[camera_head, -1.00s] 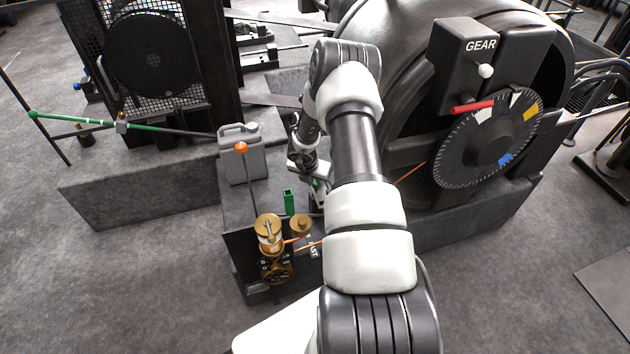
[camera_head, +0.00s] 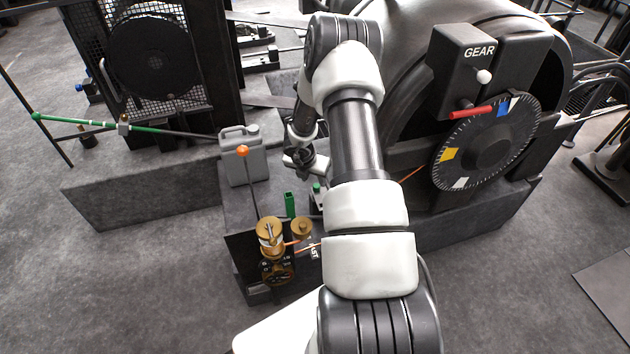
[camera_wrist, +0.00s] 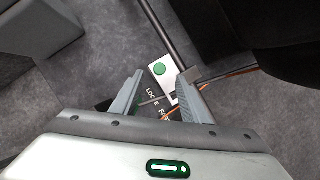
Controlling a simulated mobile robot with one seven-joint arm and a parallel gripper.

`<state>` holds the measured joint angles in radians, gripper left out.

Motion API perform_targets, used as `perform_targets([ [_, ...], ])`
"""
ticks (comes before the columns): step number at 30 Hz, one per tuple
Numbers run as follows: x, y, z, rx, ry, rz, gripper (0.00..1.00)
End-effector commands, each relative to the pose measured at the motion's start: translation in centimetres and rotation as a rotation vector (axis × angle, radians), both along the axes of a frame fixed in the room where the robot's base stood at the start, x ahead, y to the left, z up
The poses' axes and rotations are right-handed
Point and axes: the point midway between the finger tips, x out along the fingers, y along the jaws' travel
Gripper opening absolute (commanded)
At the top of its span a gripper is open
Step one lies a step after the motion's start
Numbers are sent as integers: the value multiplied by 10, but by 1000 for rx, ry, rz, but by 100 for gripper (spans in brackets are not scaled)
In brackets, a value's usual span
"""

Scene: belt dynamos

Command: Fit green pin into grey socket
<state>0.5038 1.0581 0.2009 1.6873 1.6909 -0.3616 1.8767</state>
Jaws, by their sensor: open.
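A round green pin top (camera_wrist: 160,69) shows on a pale grey-white plate (camera_wrist: 157,85) in the wrist view, just beyond and between my fingertips. The same green top shows small in the head view (camera_head: 316,188), beside my arm. It looks upright in the plate, probably the grey socket; how deep it sits I cannot tell. My gripper (camera_wrist: 158,88) is open, and nothing shows held between its fingers. In the head view my gripper (camera_head: 307,170) is above and slightly left of the green top, apart from it.
A green upright block (camera_head: 290,204) stands left of the plate. A brass device (camera_head: 270,236) and a lever with an orange knob (camera_head: 243,151) are close by. A grey canister (camera_head: 242,158) stands behind. The large machine with its dial (camera_head: 487,145) bounds the right side.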

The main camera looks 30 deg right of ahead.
Motion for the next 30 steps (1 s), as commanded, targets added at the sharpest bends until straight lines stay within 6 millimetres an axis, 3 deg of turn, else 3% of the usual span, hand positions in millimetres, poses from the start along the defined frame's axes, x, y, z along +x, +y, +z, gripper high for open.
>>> perform_targets([
  [1, -2, 4, 18, -1, -2, 1, 41],
  [3, -6, 10, 34, -1, -2, 1, 41],
  [12, -21, 29, 89, 0, -1, 0, 41],
  [18, -25, 34, 102, 0, 0, 0, 41],
  [30, -25, 35, 103, 0, 0, 0, 41],
])
